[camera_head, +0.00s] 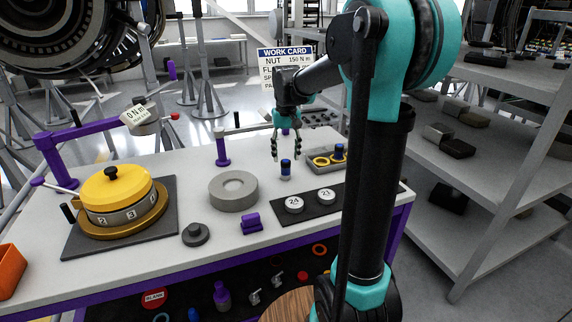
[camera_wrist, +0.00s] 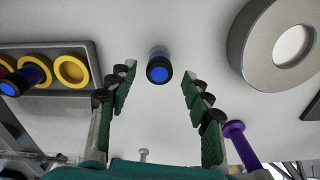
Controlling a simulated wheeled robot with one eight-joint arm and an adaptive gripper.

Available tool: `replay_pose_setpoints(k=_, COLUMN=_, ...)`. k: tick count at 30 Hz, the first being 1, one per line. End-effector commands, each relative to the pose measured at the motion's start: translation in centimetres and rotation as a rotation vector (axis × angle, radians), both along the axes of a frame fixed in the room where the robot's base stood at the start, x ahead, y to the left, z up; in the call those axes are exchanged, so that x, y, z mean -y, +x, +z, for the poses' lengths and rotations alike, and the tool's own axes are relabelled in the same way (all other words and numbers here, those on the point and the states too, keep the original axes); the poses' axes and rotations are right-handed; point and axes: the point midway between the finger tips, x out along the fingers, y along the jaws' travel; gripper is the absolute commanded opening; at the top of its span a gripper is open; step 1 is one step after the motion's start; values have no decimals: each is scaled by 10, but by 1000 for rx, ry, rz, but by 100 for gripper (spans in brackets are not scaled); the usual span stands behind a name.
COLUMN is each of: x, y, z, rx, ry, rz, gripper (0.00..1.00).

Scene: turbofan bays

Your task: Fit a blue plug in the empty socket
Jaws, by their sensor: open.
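A blue plug with a dark band (camera_head: 285,168) stands upright on the grey bench, just left of a grey tray (camera_head: 313,168). It also shows in the wrist view (camera_wrist: 158,68), apart from both fingers. My gripper (camera_head: 287,154) points down above this plug, open and empty; in the wrist view its fingers (camera_wrist: 159,78) spread to either side. A second blue plug (camera_head: 339,152) is at the tray, at the left edge of the wrist view (camera_wrist: 27,78).
A grey ring (camera_head: 233,190) and a purple post (camera_head: 222,148) stand left of the plug. A dark mat with two numbered discs (camera_head: 294,204) lies in front. A yellow-topped drum (camera_head: 116,188) sits at the left. My arm hides part of the bench's right side.

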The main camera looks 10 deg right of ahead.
Motion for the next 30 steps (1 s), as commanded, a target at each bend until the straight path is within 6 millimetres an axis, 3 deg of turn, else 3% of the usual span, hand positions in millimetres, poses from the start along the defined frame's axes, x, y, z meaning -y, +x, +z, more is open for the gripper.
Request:
replay_pose_setpoints(k=3, x=0, y=0, z=25, rx=0, ry=0, rz=0, gripper=50)
replay_pose_setpoints(k=9, x=0, y=0, z=56, rx=0, ry=0, rz=0, gripper=50)
replay_pose_setpoints(k=17, x=0, y=0, z=71, rx=0, ry=0, rz=79, gripper=55)
replay_pose_setpoints(k=20, x=0, y=1, z=78, rx=0, ry=-2, rz=236, gripper=55)
replay_pose_setpoints(k=30, x=-2, y=4, z=108, rx=1, ry=-5, rz=1032, gripper=55)
